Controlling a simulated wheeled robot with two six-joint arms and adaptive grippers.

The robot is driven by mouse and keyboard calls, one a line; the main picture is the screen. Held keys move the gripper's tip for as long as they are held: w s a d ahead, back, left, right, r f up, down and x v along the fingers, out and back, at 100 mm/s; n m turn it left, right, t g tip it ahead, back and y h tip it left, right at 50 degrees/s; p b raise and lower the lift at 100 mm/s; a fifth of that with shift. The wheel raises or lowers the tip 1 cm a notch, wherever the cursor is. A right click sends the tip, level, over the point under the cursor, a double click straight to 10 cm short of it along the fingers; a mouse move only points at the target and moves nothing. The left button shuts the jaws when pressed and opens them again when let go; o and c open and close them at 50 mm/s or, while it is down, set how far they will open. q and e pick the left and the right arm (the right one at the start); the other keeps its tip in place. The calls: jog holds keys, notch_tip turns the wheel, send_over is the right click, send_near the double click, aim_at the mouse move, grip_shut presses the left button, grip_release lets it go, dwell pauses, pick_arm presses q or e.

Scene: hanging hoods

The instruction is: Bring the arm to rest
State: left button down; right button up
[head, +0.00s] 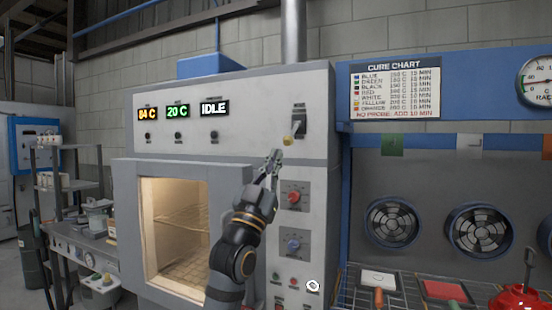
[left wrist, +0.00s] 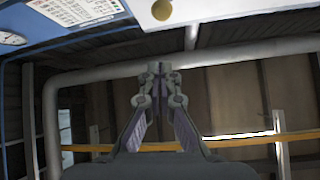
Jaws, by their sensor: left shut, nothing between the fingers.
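My left gripper (head: 275,156) is raised in front of the oven's control panel, with its arm coming up from the bottom. Its fingers point up and are shut with nothing between them. In the left wrist view the fingertips (left wrist: 158,72) meet in front of the far roof and pipes. A yellow round knob (head: 288,140) on the panel is just above and right of the fingertips in the head view. It also seems to show at the top of the left wrist view (left wrist: 162,9). I cannot tell whether they touch. My right gripper is not in view.
The grey oven (head: 240,148) has a lit chamber (head: 180,220) and displays reading 84 C, 20 C and IDLE. A red knob (head: 294,197) and a blue knob (head: 293,244) sit close right of my arm. A bench with trays (head: 378,279) and fans (head: 391,222) stands at right.

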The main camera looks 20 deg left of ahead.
pick_arm(q)
jog(key=w+f+g+y, duration=0.1)
jog(key=w+f+g, duration=0.15)
jog(key=f, duration=0.75)
jog(key=w+f+g, duration=0.2)
jog(key=f+g, duration=0.1)
jog(key=f, duration=0.6)
jog(key=s+f+n+g+y, duration=0.1)
jog(key=s+f+g, duration=0.2)
jog(key=f, duration=0.8)
jog(key=s+f+n+g, duration=0.1)
jog(key=s+f+g, duration=0.25)
jog(key=f, duration=0.75)
jog(key=s+a+f+n+g+y, duration=0.1)
jog(key=s+f+g, duration=0.5)
jog(key=s+f, duration=0.6)
jog(key=s+a+f+g+y, duration=0.15)
jog(key=s+f+g, duration=0.45)
jog(key=s+f, duration=0.65)
jog(key=s+a+f, duration=0.1)
jog(key=s+f, duration=0.1)
jog(key=f, duration=0.9)
jog(key=s+a+f, duration=0.2)
jog(key=f, duration=0.9)
jog(key=s+f+g+p, duration=0.1)
jog(key=s+f+g, duration=0.1)
jog(key=s+f, duration=1.4)
jog(key=s, duration=0.2)
jog(key=shift+s+a+f+n, duration=0.35)
jog(key=shift+n, duration=0.05)
